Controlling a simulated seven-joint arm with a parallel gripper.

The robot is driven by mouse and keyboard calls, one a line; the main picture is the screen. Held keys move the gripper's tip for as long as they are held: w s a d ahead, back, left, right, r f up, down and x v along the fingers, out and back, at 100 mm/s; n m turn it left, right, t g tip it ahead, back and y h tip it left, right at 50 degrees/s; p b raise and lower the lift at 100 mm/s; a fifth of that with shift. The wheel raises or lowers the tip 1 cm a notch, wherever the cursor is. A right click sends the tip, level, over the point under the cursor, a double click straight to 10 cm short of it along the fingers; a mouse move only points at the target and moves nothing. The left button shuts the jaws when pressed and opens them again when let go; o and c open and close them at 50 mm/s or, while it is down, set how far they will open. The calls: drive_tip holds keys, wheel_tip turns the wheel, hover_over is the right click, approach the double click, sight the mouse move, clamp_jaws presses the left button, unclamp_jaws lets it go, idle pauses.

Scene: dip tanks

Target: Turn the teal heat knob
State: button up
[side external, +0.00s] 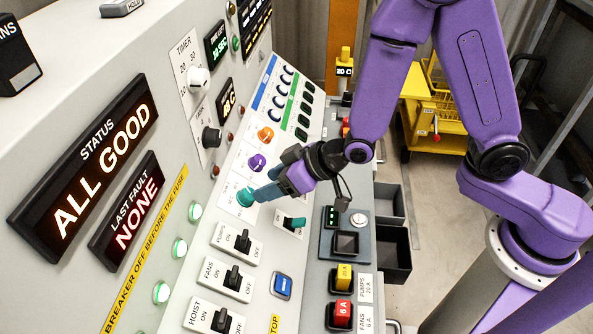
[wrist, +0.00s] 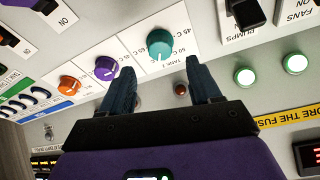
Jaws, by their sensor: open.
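The teal heat knob (side external: 245,197) sits on a white plate on the sloping panel, below an orange and a purple knob. In the wrist view the teal knob (wrist: 161,47) shows whole, with a white pointer line and temperature marks around it. My gripper (side external: 266,188) is open and empty, close beside the teal knob in the side view. In the wrist view my gripper (wrist: 163,72) has its fingertips spread to either side of the knob's lower edge. I cannot tell whether either finger touches it.
The purple knob (side external: 257,162) and orange knob (side external: 265,133) are close by in the same row. A teal-tipped switch (side external: 296,222) stands just below my gripper. Black toggle switches (side external: 242,241) and green lamps (side external: 195,211) are nearby.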

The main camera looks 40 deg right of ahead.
drive_tip(key=v, duration=0.6)
idle(0.6)
drive_tip(key=shift+s+d+r, duration=0.1)
drive_tip(key=shift+s, duration=0.15)
